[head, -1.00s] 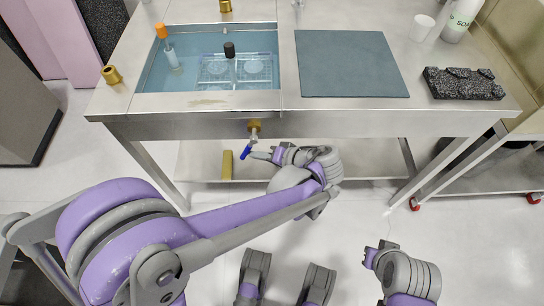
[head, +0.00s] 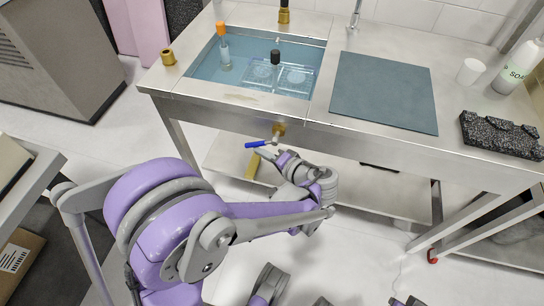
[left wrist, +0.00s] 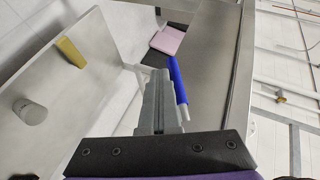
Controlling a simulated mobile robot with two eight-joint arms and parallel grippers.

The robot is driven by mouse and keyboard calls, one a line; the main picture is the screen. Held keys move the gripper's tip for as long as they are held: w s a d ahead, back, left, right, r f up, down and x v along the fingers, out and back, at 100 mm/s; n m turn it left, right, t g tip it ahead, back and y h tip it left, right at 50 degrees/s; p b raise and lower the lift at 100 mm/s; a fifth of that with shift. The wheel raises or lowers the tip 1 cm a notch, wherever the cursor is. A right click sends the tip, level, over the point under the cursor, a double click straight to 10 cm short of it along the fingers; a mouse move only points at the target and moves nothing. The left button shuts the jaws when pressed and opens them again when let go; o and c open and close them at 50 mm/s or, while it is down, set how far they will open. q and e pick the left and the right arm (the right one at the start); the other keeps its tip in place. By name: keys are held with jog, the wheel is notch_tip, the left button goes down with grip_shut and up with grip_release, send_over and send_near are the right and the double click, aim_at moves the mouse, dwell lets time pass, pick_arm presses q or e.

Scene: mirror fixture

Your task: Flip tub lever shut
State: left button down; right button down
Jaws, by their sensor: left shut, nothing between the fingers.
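The tub (head: 250,43) is sunk into the left part of a steel bench. A brass valve (head: 279,129) sticks out of the bench front below it, with a blue-handled lever (head: 257,144) that lies nearly level and points left. My left gripper (head: 262,154) is shut and empty, just below the lever in the head view. In the left wrist view, the blue lever (left wrist: 177,80) runs along the right side of the shut fingers (left wrist: 158,78); I cannot tell whether they touch. Only a small tip of my right arm (head: 405,301) shows at the bottom edge; its jaws cannot be made out.
The bench's front edge (head: 237,117) is above my left gripper, and a lower shelf (head: 228,155) with a yellow block (head: 252,167) is below it. A grey-blue mat (head: 384,92), a white cup (head: 471,71), a soap bottle (head: 518,66) and a dark speckled block (head: 500,135) are on the bench.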

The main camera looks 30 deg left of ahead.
pick_arm(q)
jog(key=shift+s+a+r+y, duration=0.1)
jog(key=shift+a+r+y, duration=0.35)
jog(key=shift+a+y, duration=0.1)
pick_arm(e)
jog(key=shift+r, duration=0.2)
dwell(1.2)
